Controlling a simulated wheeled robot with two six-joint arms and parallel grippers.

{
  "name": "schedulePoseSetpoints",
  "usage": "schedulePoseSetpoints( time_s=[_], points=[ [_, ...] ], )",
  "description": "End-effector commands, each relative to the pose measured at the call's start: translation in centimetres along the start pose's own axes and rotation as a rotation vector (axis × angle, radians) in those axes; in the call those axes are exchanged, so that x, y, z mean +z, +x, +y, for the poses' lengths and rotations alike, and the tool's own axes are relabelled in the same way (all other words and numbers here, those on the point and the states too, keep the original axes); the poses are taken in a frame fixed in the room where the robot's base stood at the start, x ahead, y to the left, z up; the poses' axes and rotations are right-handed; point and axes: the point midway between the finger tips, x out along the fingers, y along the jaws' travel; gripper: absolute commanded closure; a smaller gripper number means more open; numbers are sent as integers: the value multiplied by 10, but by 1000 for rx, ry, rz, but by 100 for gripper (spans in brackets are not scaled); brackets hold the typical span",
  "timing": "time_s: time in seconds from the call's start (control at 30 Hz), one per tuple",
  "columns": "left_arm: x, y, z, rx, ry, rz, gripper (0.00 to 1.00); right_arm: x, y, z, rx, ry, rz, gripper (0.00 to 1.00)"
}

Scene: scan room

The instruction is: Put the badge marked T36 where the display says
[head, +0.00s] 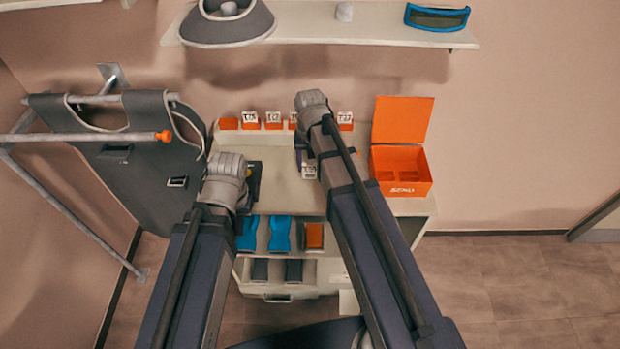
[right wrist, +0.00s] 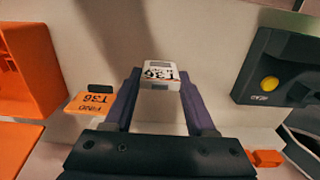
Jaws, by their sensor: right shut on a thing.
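The white badge marked T36 (right wrist: 162,74) is between the two fingers of my right gripper (right wrist: 160,88), which is shut on it. The badge also shows in the head view (head: 309,171), held over the cabinet top. An orange plate (right wrist: 95,101) reading "FIND T36" is beside it in the right wrist view. A dark device (right wrist: 285,70) with a yellow button stands on the other side; its small screen text is unreadable. In the head view the device (head: 255,178) is partly hidden by my left gripper (head: 246,180), whose fingers are hidden.
An open orange box (head: 403,188) marked SEND, with compartments, stands at the cabinet's right end. Several badges (head: 273,119) sit in orange holders along the back. Blue items (head: 280,232) lie on the shelf below. A grey apron (head: 140,160) hangs on a rail at left.

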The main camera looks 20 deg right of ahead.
Motion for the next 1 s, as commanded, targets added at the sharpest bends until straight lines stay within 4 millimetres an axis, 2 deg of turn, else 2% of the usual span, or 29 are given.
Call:
schedulePoseSetpoints(
  time_s=[0.17, 0.47, 0.9, 0.93, 1.0],
  points=[
    [0, 4, 0, 0, 0, 0, 100, 0, 4, 0, 0, 0, 0, 97],
    [-2, 37, 4, 0, -2, 0, 100, 0, 38, 0, 0, 0, 0, 97],
    [-2, 40, 4, 0, -2, 0, 100, 0, 41, 0, 0, 0, 0, 97],
    [-2, 40, 4, 0, -2, 0, 100, 0, 40, 0, 0, 0, 0, 43],
    [-2, 39, 4, 0, -2, 0, 100, 0, 39, 0, 0, 0, 0, 35]
  ],
)
